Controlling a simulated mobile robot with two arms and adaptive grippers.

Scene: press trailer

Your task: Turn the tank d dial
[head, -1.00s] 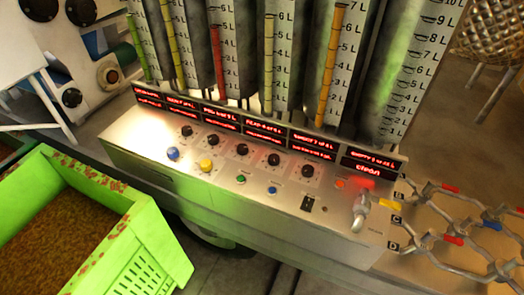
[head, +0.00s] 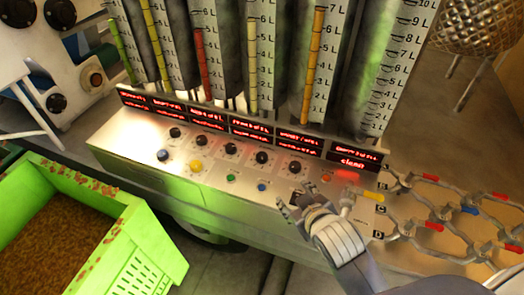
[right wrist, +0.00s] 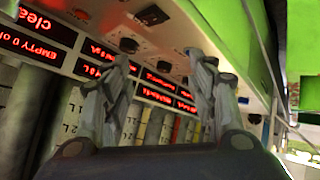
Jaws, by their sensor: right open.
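A row of several black dials runs along the top of the metal control box (head: 130,150), below the red displays. The fourth black dial from the left (head: 262,157) fits tank d by order, but I cannot read its label. The fifth black dial (head: 295,167) is to its right. My right gripper (head: 294,203) is open and empty over the front right of the box, apart from the dials. In the right wrist view its two fingers (right wrist: 165,66) are spread, with a black dial (right wrist: 128,45) beyond the left fingertip. My left gripper is not in view.
Tall graduated tanks (head: 372,80) stand behind the displays (head: 291,138). Blue, yellow, green and red buttons and a tap (head: 346,200) share the panel. Metal pipework with coloured handles (head: 432,226) is at right. A green crate (head: 140,255) stands at front left.

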